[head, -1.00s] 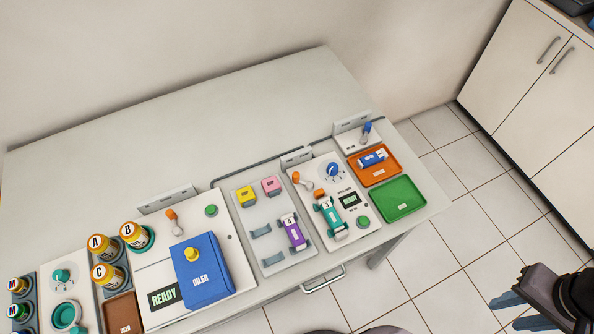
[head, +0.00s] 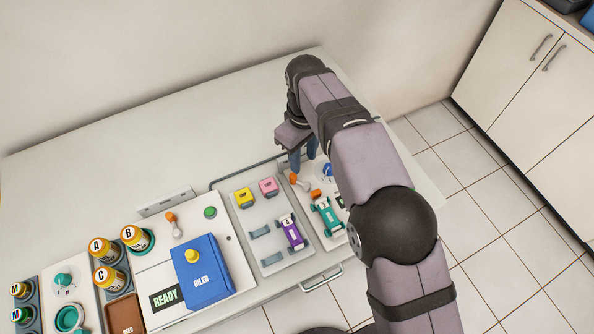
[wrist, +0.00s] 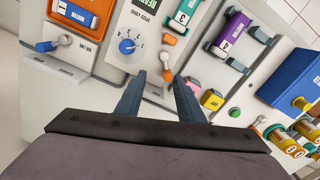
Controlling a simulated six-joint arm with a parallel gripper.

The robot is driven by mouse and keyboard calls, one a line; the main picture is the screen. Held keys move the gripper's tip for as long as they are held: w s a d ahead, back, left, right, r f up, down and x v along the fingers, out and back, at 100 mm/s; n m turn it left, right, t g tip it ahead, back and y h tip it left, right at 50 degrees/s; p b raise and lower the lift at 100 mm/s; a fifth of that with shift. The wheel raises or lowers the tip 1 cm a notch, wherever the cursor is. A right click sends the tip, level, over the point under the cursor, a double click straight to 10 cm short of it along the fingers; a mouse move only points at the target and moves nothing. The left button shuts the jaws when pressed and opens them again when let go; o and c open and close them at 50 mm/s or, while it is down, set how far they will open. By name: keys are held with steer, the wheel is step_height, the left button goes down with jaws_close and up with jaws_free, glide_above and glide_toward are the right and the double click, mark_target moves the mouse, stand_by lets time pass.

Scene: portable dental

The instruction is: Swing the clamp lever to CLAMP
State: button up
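An orange-tipped lever with a pale shaft (head: 293,178) stands at the back of the white station with the blue dial. It also shows in the wrist view (wrist: 167,75), its tip pointing toward my gripper. I cannot read a CLAMP label beside it. My gripper (head: 303,158) points down above the back of this station. In the wrist view my gripper (wrist: 159,79) is open, and the lever's tip appears between its two fingertips, nearer the right one. I cannot tell whether a finger touches the lever. The gripper holds nothing.
The blue dial (wrist: 127,47) is close beside the lever. A teal holder with cylinder 3 (head: 326,215) sits in front. A purple cylinder 4 (head: 291,232), yellow block (head: 244,198) and pink block (head: 268,187) are to the left. A blue-handled lever (wrist: 48,46) stands on the neighbouring station.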

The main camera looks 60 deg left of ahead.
mark_target(293, 176)
steer(key=shift+s+a+f+n, duration=0.15)
steer(key=shift+s+a, duration=0.1)
steer(key=shift+s, duration=0.4)
steer(key=shift+s+a+f+n, duration=0.15)
steer(key=shift+s+a, duration=0.1)
steer(key=shift+s, duration=0.35)
steer(key=shift+f+p, duration=1.2)
steer(key=shift+f, duration=2.35)
jaws_close()
